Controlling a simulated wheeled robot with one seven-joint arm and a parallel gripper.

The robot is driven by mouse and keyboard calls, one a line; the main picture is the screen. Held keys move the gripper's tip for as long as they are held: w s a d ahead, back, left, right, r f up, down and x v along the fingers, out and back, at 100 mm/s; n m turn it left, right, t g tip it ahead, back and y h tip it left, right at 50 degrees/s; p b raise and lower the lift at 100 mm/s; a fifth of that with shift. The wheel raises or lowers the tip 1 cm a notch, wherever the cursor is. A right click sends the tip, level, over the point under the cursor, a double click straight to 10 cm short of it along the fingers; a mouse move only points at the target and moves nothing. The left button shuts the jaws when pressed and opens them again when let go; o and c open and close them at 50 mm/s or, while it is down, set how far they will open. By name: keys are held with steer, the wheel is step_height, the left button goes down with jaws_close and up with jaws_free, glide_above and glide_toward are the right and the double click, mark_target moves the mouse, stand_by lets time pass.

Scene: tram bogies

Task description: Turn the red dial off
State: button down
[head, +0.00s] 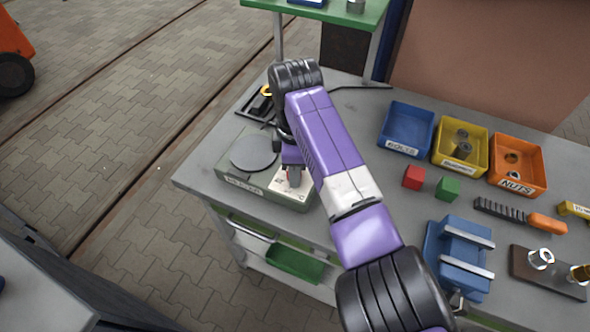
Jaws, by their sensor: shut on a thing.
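A grey-green heater (236,184) with a round dark plate stands at the left end of the workbench, and a label shows on its front. A pale panel (281,187) is on its right part. My gripper (293,169) reaches down from above onto this panel and is shut on the red dial (294,179). The dial is mostly hidden by my gripper and arm, so its pointer setting cannot be read.
A black stand with a yellow ring (266,90) is behind the heater. Blue (407,128), yellow (461,146) and orange (518,160) bins, red (413,177) and green (447,188) blocks, and a blue vise (459,257) lie to the right.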

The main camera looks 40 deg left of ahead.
steer(key=shift+a+r+n, duration=0.1)
steer(key=shift+n, duration=0.3)
steer(key=c, duration=1)
jaws_free()
steer(key=shift+r+b, duration=0.8)
steer(key=shift+r, duration=3.05)
